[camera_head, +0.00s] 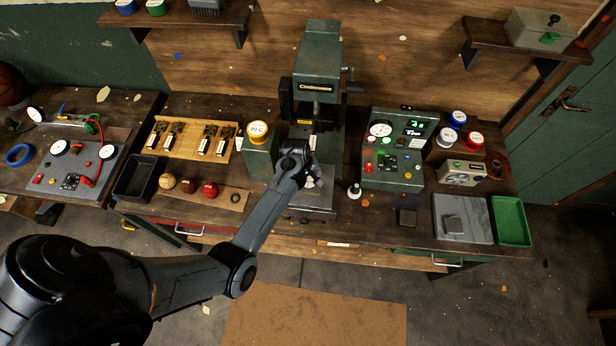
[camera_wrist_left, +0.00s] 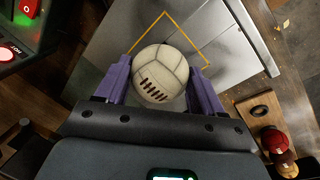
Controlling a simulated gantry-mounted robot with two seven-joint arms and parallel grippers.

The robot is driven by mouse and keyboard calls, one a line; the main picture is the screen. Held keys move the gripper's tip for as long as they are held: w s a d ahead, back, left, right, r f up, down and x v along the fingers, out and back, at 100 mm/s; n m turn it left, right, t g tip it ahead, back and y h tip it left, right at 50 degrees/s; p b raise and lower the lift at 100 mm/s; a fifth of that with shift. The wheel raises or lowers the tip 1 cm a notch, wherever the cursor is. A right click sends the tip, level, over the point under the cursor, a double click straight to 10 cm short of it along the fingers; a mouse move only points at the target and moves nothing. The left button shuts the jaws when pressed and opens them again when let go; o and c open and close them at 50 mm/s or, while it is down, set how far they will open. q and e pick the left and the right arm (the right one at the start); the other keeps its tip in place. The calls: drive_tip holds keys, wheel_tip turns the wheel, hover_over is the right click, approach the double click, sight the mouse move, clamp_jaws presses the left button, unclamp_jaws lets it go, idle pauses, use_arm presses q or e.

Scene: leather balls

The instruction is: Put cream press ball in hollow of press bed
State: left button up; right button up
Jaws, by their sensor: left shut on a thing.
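My left gripper (camera_head: 314,178) is over the front of the green press (camera_head: 318,70). In the left wrist view, its purple fingers (camera_wrist_left: 163,85) are shut on the cream press ball (camera_wrist_left: 160,72), one on each side, with dark lacing facing the camera. The grey metal press bed (camera_head: 312,200) lies under the gripper in the head view. In the left wrist view, a grey metal surface (camera_wrist_left: 228,50) and a yellow outline show behind the ball. The hollow is hidden, and I cannot tell the ball's height. My right gripper is not in view.
Left of the press, a strip (camera_head: 236,197) with an empty hole holds a red ball (camera_head: 210,190), a brown ball and a tan ball (camera_head: 167,181). A black tray (camera_head: 137,178) is farther left. A control box (camera_head: 393,150) and a small white-topped bottle (camera_head: 354,191) stand right of the press.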

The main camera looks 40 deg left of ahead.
use_arm(q)
drive_tip(key=shift+f, duration=0.25)
drive_tip(key=shift+f, duration=0.1)
drive_tip(key=o, duration=1.1)
wheel_tip(320, 180, up, 11)
drive_tip(key=s, duration=0.2)
drive_tip(key=s+d+r+m, duration=0.1)
drive_tip(key=s+d+m, duration=0.3)
drive_tip(key=s, duration=0.3)
drive_tip(key=s+d+r+m+t, duration=0.1)
drive_tip(key=s+d+r+m, duration=0.1)
drive_tip(key=s+m, duration=0.4)
drive_tip(key=s+d+r+m, duration=0.2)
drive_tip(key=s+d+m, duration=0.3)
drive_tip(key=s, duration=0.5)
drive_tip(key=shift+d+r+m+t+y, duration=0.15)
drive_tip(key=shift+d+m+t+y, duration=0.15)
